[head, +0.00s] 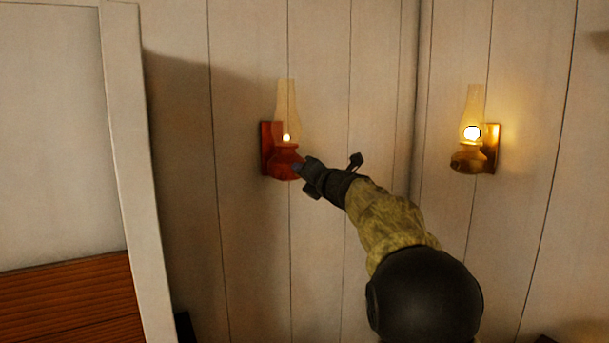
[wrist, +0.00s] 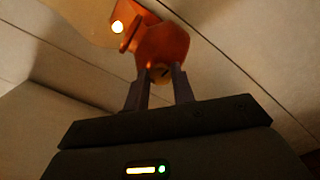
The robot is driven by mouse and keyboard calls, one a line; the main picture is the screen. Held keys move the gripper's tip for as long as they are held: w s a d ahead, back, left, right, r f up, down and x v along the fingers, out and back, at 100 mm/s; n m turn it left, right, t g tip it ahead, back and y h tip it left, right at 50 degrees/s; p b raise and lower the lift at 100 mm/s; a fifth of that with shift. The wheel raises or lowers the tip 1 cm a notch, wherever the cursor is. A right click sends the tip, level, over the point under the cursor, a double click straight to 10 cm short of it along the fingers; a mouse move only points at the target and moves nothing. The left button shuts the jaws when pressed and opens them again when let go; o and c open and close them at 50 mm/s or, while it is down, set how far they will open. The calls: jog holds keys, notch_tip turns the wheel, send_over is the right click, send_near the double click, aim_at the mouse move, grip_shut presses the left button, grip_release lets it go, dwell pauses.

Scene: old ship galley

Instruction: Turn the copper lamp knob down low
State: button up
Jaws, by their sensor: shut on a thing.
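The copper lamp (head: 284,160) is reddish, with a clear glass chimney, on a wall bracket left of the corner in the head view. Its flame is small. The lamp's copper body also shows at the top of the wrist view (wrist: 163,42), with the small flame beside it. My gripper (head: 301,169) reaches it from the lower right.
A brass lamp (head: 467,158) with a larger, brighter flame hangs on the wall to the right of the corner. A white post (head: 128,150) and brown slatted wood (head: 65,300) stand at the left. Plank walls lie close behind both lamps.

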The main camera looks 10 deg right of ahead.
jog(key=shift+f, duration=0.15)
jog(key=o, duration=1)
jog(key=b+v, duration=0.3)
jog(key=v, duration=1.4)
jog(key=shift+s, duration=0.15)
